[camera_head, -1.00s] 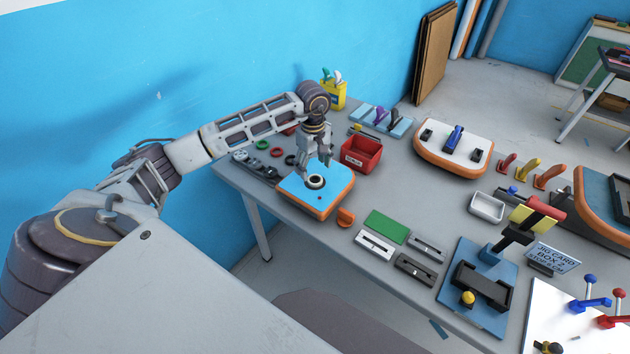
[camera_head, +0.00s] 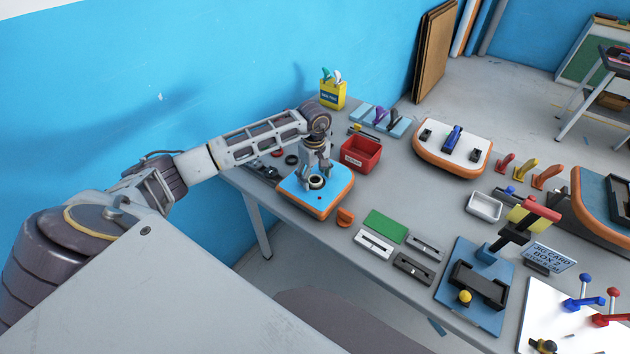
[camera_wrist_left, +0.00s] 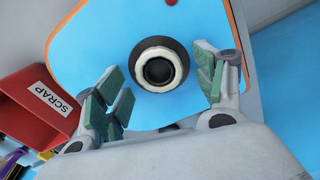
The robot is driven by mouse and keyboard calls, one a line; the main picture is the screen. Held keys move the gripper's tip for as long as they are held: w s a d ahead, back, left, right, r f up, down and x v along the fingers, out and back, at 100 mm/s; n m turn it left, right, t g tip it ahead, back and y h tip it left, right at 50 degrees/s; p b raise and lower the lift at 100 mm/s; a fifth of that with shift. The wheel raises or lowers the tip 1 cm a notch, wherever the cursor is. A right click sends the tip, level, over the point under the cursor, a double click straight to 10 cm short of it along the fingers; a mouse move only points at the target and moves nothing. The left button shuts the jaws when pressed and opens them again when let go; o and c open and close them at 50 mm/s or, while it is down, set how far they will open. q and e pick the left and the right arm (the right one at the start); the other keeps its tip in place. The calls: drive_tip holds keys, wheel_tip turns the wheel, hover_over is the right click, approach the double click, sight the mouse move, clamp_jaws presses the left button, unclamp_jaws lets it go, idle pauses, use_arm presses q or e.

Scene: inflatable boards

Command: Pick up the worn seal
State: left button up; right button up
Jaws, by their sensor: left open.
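The worn seal (camera_head: 316,182) is a pale ring around a dark valve centre on a blue board (camera_head: 302,197) with an orange edge. In the left wrist view the seal (camera_wrist_left: 159,51) shows as an off-white ring with a black hub, at the upper middle of the board (camera_wrist_left: 100,50). My left gripper (camera_head: 316,178) is open just above the board, over the seal. In the wrist view its green-padded fingertips (camera_wrist_left: 165,82) stand apart on either side, with the seal between and a little beyond them. Contact with the seal cannot be told. My right gripper is not in view.
A red bin (camera_head: 361,154) stands right behind the board; its label in the wrist view reads SCRAP (camera_wrist_left: 52,98). Dark rings lie left of the board. An orange piece (camera_head: 345,217) lies at its front right. A green plate (camera_head: 385,226) and a blue jig (camera_head: 470,315) are further right.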

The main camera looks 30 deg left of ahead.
use_arm(q)
drive_tip(key=c, duration=0.9)
drive_tip(key=shift+o, duration=0.2)
drive_tip(key=shift+r, duration=0.15)
wheel_tip(320, 180, up, 10)
drive_tip(key=b, duration=0.1)
drive_tip(key=shift+b, duration=0.35)
